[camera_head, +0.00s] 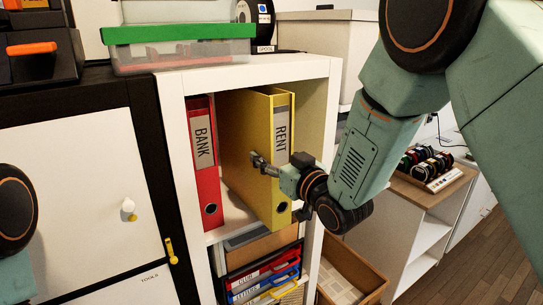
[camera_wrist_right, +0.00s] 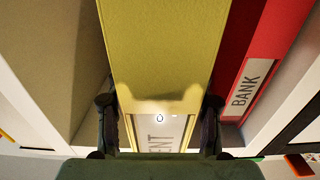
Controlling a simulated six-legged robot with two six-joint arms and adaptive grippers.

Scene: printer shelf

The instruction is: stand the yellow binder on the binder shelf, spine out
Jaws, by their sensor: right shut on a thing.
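The yellow binder (camera_head: 259,120) is upright in the upper compartment of the white binder shelf (camera_head: 176,150), its RENT spine facing out. It sits to the right of the red BANK binder (camera_head: 204,160), with a gap between them, and its front reaches near the shelf's front edge. Whether its bottom touches the board is unclear. My right gripper (camera_head: 279,172) is shut on the binder across its spine. In the right wrist view the fingers (camera_wrist_right: 160,104) sit on either side of the yellow binder (camera_wrist_right: 165,50). My left gripper is out of view.
A clear box with a green lid (camera_head: 180,34) and a spool (camera_head: 262,22) stand on top. Below are colored folders (camera_head: 262,278). An open cardboard box (camera_head: 345,275) is at lower right. A white cabinet (camera_head: 75,200) is left.

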